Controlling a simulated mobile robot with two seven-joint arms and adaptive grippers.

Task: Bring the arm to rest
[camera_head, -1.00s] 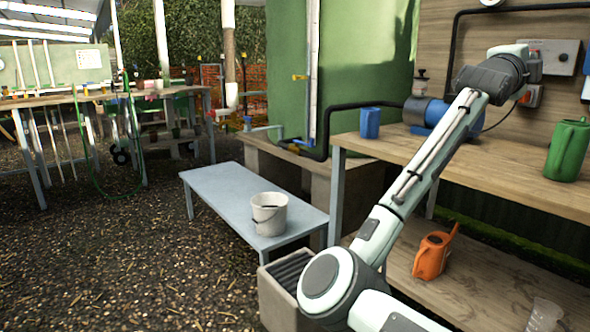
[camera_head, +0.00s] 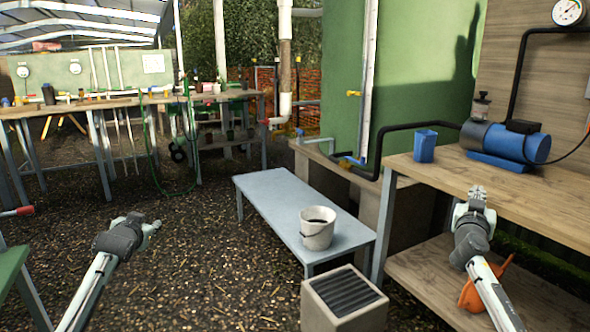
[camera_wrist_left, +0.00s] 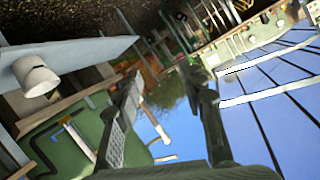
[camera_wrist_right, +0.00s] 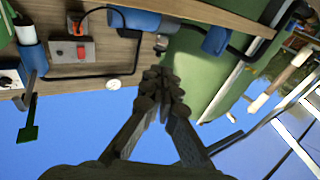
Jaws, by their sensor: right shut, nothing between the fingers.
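My left gripper (camera_head: 150,226) is in the lower left of the head view, over the gravel and away from any object. In the left wrist view its two fingers (camera_wrist_left: 165,112) stand wide apart with nothing between them. My right gripper (camera_head: 478,193) is in front of the wooden bench at the right of the head view. In the right wrist view its fingers (camera_wrist_right: 165,80) meet at the tips, with nothing held. Both arms are bent up from the bottom of the head view.
A wooden bench (camera_head: 545,207) at right bears a blue cup (camera_head: 425,146) and a blue pump (camera_head: 515,143). An orange watering can (camera_head: 474,295) is partly behind my right arm. A grey table (camera_head: 275,205) with a white bucket (camera_head: 317,228) stands mid-view. Gravel is open at centre left.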

